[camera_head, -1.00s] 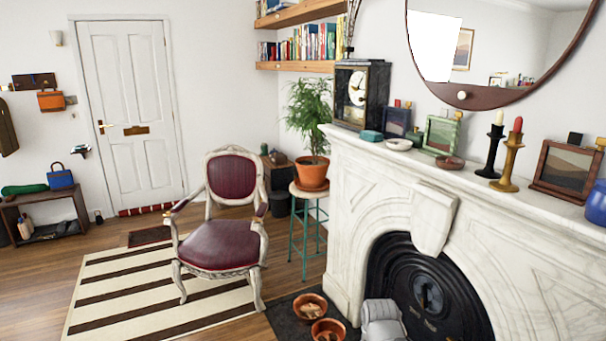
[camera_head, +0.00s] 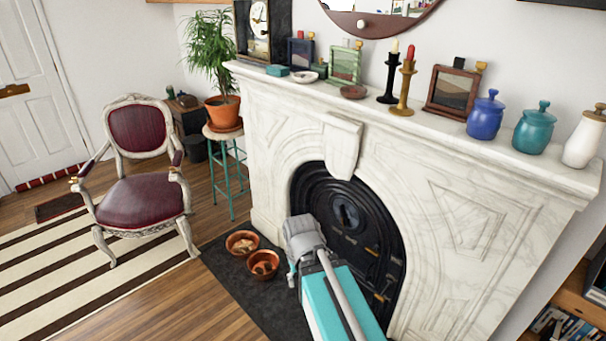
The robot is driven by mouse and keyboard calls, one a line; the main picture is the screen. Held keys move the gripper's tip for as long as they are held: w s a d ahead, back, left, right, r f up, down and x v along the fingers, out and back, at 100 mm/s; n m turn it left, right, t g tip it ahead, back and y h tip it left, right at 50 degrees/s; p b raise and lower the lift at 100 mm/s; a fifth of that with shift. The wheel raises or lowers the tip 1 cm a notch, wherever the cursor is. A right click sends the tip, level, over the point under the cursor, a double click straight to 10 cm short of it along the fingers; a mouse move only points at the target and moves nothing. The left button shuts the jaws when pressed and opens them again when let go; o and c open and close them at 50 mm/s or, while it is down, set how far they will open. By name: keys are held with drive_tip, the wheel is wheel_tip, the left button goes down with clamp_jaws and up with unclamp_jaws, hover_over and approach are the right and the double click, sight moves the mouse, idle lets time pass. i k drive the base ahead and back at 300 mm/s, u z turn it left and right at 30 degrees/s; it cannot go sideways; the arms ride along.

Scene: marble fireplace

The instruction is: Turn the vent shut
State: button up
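The vent (camera_head: 347,213) is a round dark fitting on the upper middle of the black arched fireplace cover (camera_head: 378,232). A darker shape shows at its centre, but its setting is too small to tell. Part of my arm, grey and teal, rises from the bottom of the view in front of the left and lower part of the cover. It stands left of and below the vent in the picture. I cannot make out my gripper or its fingertips.
The white marble surround (camera_head: 480,215) frames the cover. Its mantel carries candlesticks (camera_head: 404,85), frames, a clock and jars (camera_head: 484,115). Two copper bowls (camera_head: 263,264) sit on the dark hearth (camera_head: 222,250) left of my arm. A red armchair (camera_head: 145,190) and a plant stool (camera_head: 222,140) stand further left.

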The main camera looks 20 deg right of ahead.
sight(345, 212)
drive_tip(key=z, duration=0.2)
drive_tip(key=k, duration=0.55)
drive_tip(key=z, duration=0.5)
drive_tip(key=k, duration=0.75)
drive_tip(key=z, duration=0.6)
drive_tip(key=i, duration=1.55)
drive_tip(key=u, duration=0.55)
drive_tip(key=i, duration=0.55)
drive_tip(key=u, duration=0.7)
drive_tip(key=i, duration=0.4)
drive_tip(key=u, duration=0.3)
